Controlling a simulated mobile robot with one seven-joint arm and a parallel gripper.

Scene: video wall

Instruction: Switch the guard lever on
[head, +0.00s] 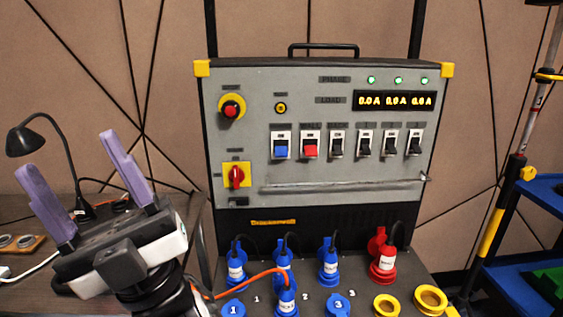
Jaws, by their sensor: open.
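A grey control panel (345,188) stands upright behind the table. It carries a row of breaker levers on white plates: a blue one (281,150), a red one (310,151) and several black ones (364,147). The small labels above them are too blurred to read, so I cannot tell which is the guard lever. The blue and red levers look to be at the lower part of their plates. My gripper (70,157) is at the left, its two purple fingers spread and pointing up, with nothing between them. It is apart from the panel.
A thin metal rail (340,186) runs below the levers. A red emergency button (231,108) and red-yellow rotary switch (236,177) sit at the panel's left. Blue plugs (329,263) and a red plug (384,259) stand in front. An orange cable (245,285) runs near my gripper.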

